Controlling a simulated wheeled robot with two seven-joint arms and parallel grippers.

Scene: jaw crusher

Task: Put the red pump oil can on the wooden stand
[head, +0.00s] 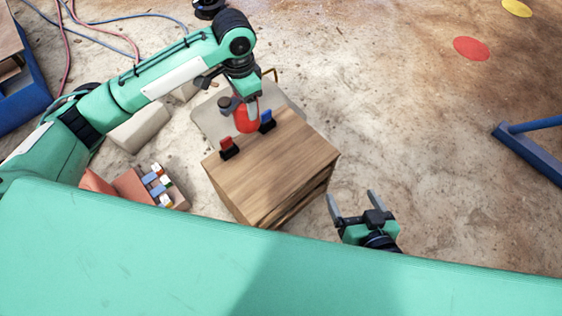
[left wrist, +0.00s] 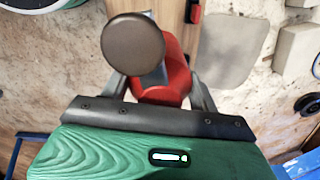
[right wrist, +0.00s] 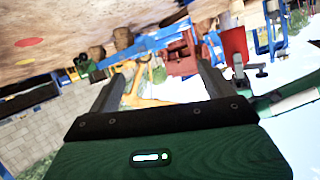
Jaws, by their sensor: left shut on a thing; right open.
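The red pump oil can (head: 246,119) is at the back edge of the wooden stand (head: 270,175) in the head view. My left gripper (head: 244,108) is shut on the can from above. In the left wrist view the can's red body (left wrist: 172,85) lies between the two fingers, and a round dark cap (left wrist: 133,45) covers part of it. I cannot tell whether the can's base touches the stand top. My right gripper (head: 355,200) is open and empty, to the right of the stand; in its wrist view nothing lies between the fingers (right wrist: 155,90).
A red clip-like piece (head: 228,148) and a blue one (head: 267,121), both on black bases, stand on the stand near the can. A box with small coloured items (head: 155,185) is at the left. Pale blocks (head: 140,128) lie on the floor. A blue frame (head: 530,150) is at the right.

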